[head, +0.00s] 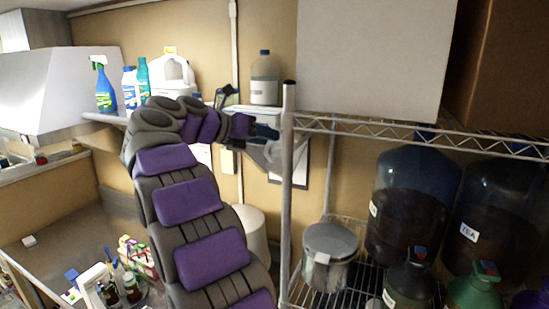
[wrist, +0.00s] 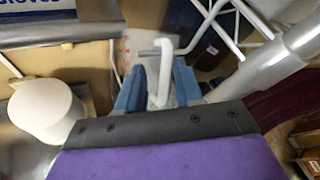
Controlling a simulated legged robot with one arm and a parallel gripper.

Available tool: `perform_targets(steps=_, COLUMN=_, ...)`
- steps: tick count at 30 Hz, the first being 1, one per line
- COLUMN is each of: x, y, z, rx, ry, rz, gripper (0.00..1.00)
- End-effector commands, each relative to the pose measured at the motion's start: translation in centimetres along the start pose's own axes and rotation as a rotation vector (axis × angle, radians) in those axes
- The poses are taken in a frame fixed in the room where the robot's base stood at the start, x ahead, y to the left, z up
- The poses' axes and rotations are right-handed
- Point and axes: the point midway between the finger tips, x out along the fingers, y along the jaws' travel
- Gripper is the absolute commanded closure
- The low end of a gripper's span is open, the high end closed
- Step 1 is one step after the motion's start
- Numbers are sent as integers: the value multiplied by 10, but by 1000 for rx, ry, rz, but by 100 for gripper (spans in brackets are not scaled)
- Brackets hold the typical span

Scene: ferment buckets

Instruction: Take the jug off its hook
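My gripper (head: 266,132) reaches right toward the shelf post in the head view. In the wrist view its two blue fingers (wrist: 158,88) stand apart, with a white handle-like bar of what looks like the jug (wrist: 165,72) between them. I see gaps beside the bar, so the fingers do not look closed on it. In the head view a pale shape, likely the jug (head: 273,153), shows just below the fingers, partly hidden. A short grey rod, possibly the hook (wrist: 148,52), meets the bar's top. The jug's body is mostly hidden.
A metal post (head: 288,190) stands close right of my gripper. A wire shelf (head: 430,135) extends right, with large dark bottles (head: 410,200) and a lidded pot (head: 329,250) below. A white cylinder (wrist: 45,108) stands left. Spray bottles (head: 104,88) sit on the back shelf.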

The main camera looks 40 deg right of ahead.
Motion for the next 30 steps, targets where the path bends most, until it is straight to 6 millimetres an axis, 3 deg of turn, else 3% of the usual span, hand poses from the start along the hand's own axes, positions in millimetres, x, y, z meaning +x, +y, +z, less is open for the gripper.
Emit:
perform_targets(steps=11, x=2, y=-2, z=0, rx=1, ry=3, rz=2, gripper=100)
perform_targets(steps=30, x=-2, y=1, z=-2, rx=-4, ry=4, rz=3, gripper=100)
